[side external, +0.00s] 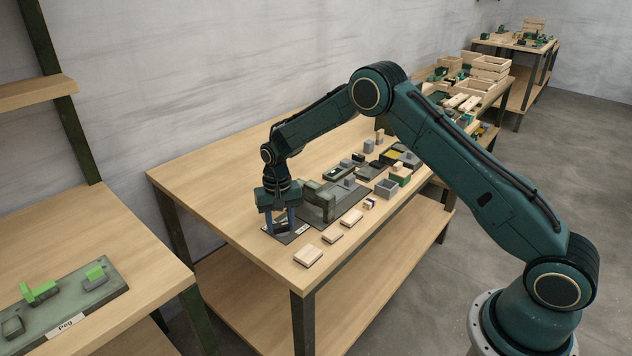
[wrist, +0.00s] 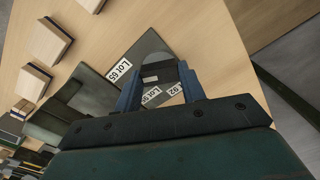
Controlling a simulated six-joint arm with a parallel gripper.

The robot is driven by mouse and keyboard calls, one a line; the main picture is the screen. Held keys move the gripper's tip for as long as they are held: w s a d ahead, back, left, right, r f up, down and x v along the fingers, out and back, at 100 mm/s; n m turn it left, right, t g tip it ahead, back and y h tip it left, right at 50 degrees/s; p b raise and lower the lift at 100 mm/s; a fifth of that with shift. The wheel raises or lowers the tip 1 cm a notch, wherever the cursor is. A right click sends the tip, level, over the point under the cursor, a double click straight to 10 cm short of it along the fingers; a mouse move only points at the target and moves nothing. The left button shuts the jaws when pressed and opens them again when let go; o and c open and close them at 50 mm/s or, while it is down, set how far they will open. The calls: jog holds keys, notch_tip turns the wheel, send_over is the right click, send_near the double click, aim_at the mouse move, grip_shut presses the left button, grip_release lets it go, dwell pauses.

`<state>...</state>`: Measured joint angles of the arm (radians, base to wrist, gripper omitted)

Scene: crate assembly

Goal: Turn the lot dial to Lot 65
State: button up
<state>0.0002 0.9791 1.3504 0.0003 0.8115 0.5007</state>
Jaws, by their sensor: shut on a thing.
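The lot dial (wrist: 158,70) is a grey knob on a dark plate (wrist: 150,45), seen in the wrist view between the two blue fingers. My gripper (wrist: 160,80) is shut on it, one finger at each side. A white label reading Lot 65 (wrist: 120,72) lies left of the dial. Two more white labels lie nearer the gripper body, one starting with Lot (wrist: 152,95) and one partly hidden (wrist: 174,90). Which label the dial points to, I cannot tell. In the side view my gripper (side external: 281,220) points down at the plate near the table's left end.
Several wooden blocks (side external: 308,256) lie along the table's front edge. A grey-green fixture (side external: 318,203) stands right beside my gripper. More trays and parts lie farther along the table. The table top (side external: 215,165) behind the gripper is clear.

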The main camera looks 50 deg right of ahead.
aim_at(281, 224)
dwell(0.3)
jog(key=o, duration=1)
jog(key=shift+r, duration=0.2)
jog(key=shift+r, duration=6.75)
jog(key=shift+r, duration=0.15)
